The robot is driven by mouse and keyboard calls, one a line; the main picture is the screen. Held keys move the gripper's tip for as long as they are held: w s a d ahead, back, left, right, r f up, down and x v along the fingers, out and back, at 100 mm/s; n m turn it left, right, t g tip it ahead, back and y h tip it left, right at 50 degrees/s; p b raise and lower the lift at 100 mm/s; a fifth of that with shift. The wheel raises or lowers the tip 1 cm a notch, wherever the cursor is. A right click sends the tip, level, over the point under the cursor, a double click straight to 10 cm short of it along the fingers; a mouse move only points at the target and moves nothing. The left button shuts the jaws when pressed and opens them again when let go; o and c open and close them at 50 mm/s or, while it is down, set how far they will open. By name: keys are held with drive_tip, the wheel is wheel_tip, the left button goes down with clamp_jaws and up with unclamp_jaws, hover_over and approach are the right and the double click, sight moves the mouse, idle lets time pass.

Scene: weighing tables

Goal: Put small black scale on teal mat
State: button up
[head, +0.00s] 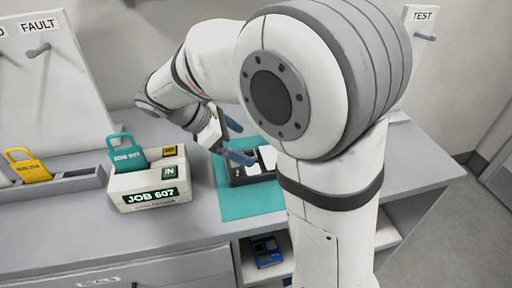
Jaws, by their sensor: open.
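The small black scale (240,174) sits on the teal mat (235,206) on the counter, partly hidden behind my arm. It looks dark with a pale top area. My gripper (238,143) is open just above and beside the scale, its blue-grey fingers apart. One finger overlaps the scale in the picture, and I cannot tell whether it touches. The right part of the mat is hidden by my arm.
A grey tray (60,187) with a yellow padlock (29,166) is farther left. A blue device (266,251) lies on the shelf below.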

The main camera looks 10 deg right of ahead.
drive_tip(key=shift+v, duration=1)
drive_tip(key=shift+s+d+r, duration=0.1)
drive_tip(key=shift+s, duration=0.1)
drive_tip(key=s+d+f+m+y, duration=0.1)
drive_tip(key=s+d+m+y, duration=0.1)
drive_tip(key=s+m, duration=0.2)
drive_tip(key=s+d+f+m+t+y, duration=0.1)
drive_tip(key=s+d+f+m+y, duration=0.1)
drive_tip(key=m, duration=0.4)
drive_tip(key=s+d+f+m+y, duration=0.1)
drive_tip(key=s+d+m+y, duration=0.2)
drive_tip(key=s+m, duration=0.3)
drive_tip(key=shift+s+d+f+t+y, duration=0.2)
drive_tip(key=shift+d+f+t+y, duration=0.15)
drive_tip(key=shift+y, duration=0.35)
drive_tip(key=shift+s+d+f+m+t+y, duration=0.15)
drive_tip(key=shift+s+m+t+y, duration=0.2)
drive_tip(key=shift+m, duration=0.65)
